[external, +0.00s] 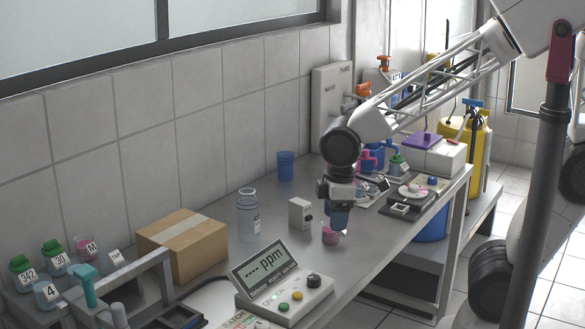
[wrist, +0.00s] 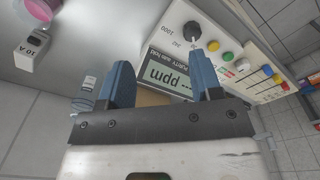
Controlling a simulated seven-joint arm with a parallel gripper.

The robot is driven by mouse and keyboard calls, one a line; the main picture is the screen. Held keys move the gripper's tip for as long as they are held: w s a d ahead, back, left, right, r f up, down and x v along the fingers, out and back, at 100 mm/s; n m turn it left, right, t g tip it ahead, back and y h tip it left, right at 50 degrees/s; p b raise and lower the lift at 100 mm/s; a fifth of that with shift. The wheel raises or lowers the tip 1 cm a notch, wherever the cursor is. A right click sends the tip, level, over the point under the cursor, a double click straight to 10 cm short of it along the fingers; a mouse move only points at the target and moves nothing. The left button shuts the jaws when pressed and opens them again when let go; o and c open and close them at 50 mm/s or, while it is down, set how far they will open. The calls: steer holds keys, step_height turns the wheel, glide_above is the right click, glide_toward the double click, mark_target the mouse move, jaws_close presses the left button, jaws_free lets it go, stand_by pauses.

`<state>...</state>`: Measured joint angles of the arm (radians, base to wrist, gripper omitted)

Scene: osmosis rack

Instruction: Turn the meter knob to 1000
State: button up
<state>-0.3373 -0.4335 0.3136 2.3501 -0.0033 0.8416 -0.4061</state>
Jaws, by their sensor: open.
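The meter (external: 285,288) is a light grey console at the bench's front edge, with a tilted display reading "---- ppm". Its dark round knob (external: 314,281) sits on the right of its top. In the wrist view the meter (wrist: 215,62) appears turned over, and the knob (wrist: 193,30) lies just beyond the right fingertip, with "1000" printed beside it. The pointer's exact setting is too small to read. My gripper (external: 338,222) points down above the bench, behind and right of the meter. Its blue fingers (wrist: 163,77) are apart with nothing between them, clear of the knob.
A pink beaker (external: 332,235) stands close by my gripper in the external view. A small white box (external: 300,213), a clear bottle (external: 248,217) and a cardboard box (external: 183,245) stand to the left. Coloured buttons (external: 283,307) sit beside the knob.

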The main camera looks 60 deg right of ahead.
mark_target(314, 277)
steer(key=a+f+n, duration=0.1)
steer(key=a, duration=0.1)
steer(key=a+f+n, duration=0.1)
steer(key=a+f, duration=0.1)
steer(key=w+a+f+n, duration=0.1)
steer(key=a+f, duration=0.1)
steer(key=a, duration=0.1)
steer(key=shift+a+f+n+g, duration=0.1)
steer(key=shift+f+n+g, duration=0.05)
steer(key=shift+n+g, duration=0.2)
steer(key=shift+f, duration=0.15)
steer(key=shift+f, duration=3.75)
steer(key=c, duration=0.9)
